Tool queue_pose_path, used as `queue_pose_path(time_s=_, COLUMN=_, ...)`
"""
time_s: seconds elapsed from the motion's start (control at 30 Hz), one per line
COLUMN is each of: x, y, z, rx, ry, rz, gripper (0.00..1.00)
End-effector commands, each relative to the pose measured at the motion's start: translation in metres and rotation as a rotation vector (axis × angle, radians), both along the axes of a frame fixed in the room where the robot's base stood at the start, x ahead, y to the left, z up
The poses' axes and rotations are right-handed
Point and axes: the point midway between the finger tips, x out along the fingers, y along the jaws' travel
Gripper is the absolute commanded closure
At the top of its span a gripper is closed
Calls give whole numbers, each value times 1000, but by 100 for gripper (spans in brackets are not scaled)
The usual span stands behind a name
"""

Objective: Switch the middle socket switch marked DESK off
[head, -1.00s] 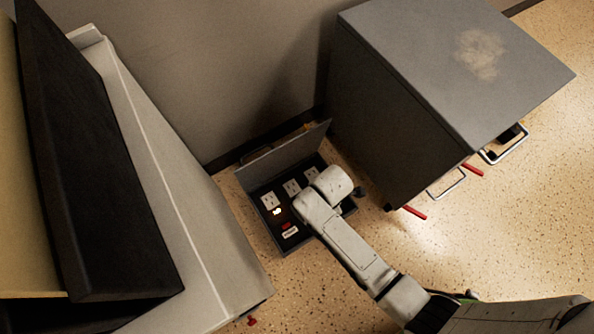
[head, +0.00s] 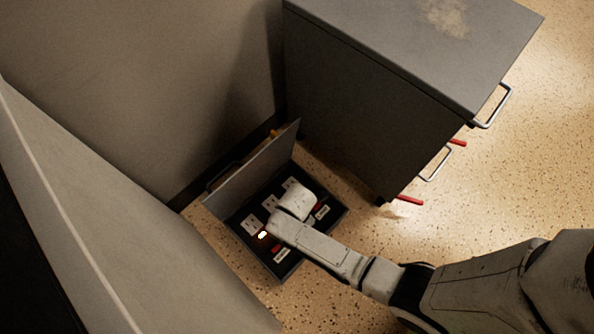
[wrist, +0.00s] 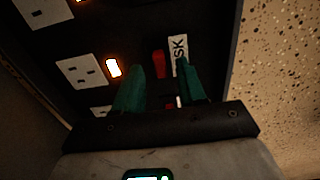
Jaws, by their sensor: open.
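An open floor box (head: 291,267) holds a row of white sockets. In the wrist view, the middle socket (wrist: 80,71) has a glowing lamp (wrist: 113,67), a red switch (wrist: 158,64) and a white label ending in "SK" (wrist: 180,55), the rest of its text covered. My gripper (wrist: 160,68) is open, with its two green fingers on either side of the red switch in this view. I cannot tell whether a finger touches it. In the head view my wrist covers the fingers and the middle switch.
The box's raised lid (head: 255,163) stands on the wall side. A grey cabinet (head: 375,95) with metal handles is behind to the right. A pale slanted panel (head: 130,230) is at left. Speckled floor (head: 480,195) is clear at right.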

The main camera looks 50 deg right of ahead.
Motion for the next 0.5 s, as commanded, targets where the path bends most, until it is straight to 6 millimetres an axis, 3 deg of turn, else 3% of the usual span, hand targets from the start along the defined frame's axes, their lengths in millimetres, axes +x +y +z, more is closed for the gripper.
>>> queue_pose_path(time_s=0.13, x=1, y=0, z=-13, rx=0, ry=-1, rz=0, gripper=60)
queue_pose_path(time_s=0.5, x=0, y=0, z=-15, rx=0, ry=-1, rz=0, gripper=60)
